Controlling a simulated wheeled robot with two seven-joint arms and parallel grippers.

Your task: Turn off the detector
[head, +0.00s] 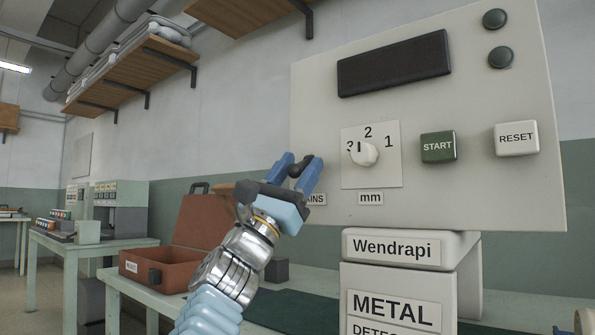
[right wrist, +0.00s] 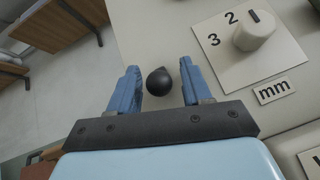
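The detector's control panel (head: 460,190) is a cream box with a dark blank display (head: 394,64). A small black ball-ended switch (right wrist: 160,80) sticks out at the panel's left edge, above a label (head: 316,199) partly hidden by my gripper and reading "AINS". My right gripper (head: 298,172) is at this switch. In the right wrist view its two blue fingers stand apart on either side of the black ball, with a gap on both sides. The switch also shows between the fingers in the head view (head: 296,170). My left gripper is not in view.
Right of the switch are a white dial (head: 364,154) marked 1 to 3, a green START button (head: 438,146), a RESET button (head: 516,138) and two dark round lamps (head: 495,19). An open brown case (head: 165,265) lies on the table at left. Shelves hang above.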

